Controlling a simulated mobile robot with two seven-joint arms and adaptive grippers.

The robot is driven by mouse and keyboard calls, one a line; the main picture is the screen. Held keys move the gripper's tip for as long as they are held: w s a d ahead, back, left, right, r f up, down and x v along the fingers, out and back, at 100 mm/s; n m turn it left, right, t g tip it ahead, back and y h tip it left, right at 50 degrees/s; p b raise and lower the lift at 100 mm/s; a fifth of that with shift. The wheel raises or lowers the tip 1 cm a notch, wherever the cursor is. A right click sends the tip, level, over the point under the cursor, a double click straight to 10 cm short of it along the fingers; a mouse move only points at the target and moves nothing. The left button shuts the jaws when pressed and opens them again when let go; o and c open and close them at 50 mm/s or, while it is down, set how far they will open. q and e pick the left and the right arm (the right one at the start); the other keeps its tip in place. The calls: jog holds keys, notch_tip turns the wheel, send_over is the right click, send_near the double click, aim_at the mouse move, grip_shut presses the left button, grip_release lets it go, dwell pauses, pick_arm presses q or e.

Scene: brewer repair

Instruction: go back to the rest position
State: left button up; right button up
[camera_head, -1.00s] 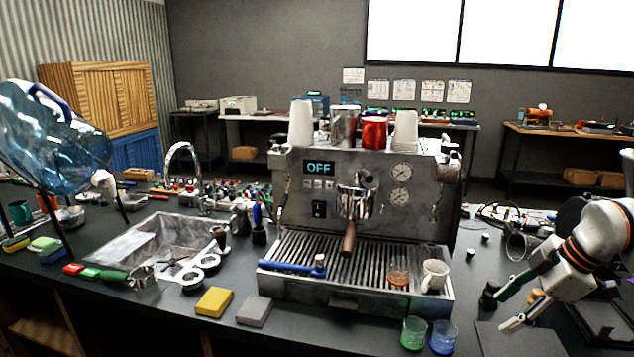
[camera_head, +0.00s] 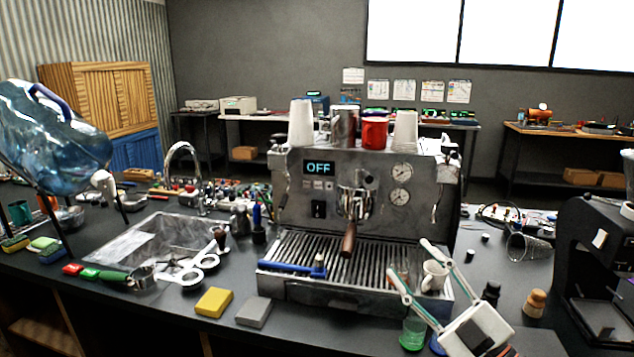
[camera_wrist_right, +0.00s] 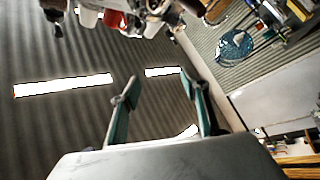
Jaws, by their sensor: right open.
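My right gripper (camera_head: 410,264) is open and empty. In the head view it comes in from the bottom right, in front of the right end of the brewer's drip tray. Its spread fingers also show in the right wrist view (camera_wrist_right: 160,90). The brewer (camera_head: 330,200) stands in the middle of the counter with its display reading OFF. The white cup (camera_head: 434,276) on the drip tray is seen between the fingers and partly covered. My left gripper is not in view.
A sink (camera_head: 150,245) lies left of the brewer. A yellow sponge (camera_head: 214,302) and a grey block (camera_head: 254,312) lie at the counter's front edge. A black machine (camera_head: 590,250) stands at the right. A big blue water bottle (camera_head: 50,140) is at the left.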

jog(key=s+d+f+m+g+h, duration=0.1)
jog(key=s+d+f+m+h, duration=0.2)
jog(key=d+f+m+h, duration=0.35)
jog(key=s+d+f+m+g+h, duration=0.2)
jog(key=d+f+m+h, duration=0.2)
jog(key=d+f+h, duration=0.55)
jog(key=s+d+f+n+g, duration=0.25)
jog(key=s+f+g, duration=0.55)
jog(key=s+f, duration=0.8)
jog(key=a+f+m+t+y, duration=0.2)
jog(key=a+f+y, duration=0.4)
jog(key=a+f, duration=0.8)
jog(key=shift+a+f+m+t, duration=0.35)
jog(key=shift+m+t, duration=0.05)
jog(key=shift+m, duration=0.5)
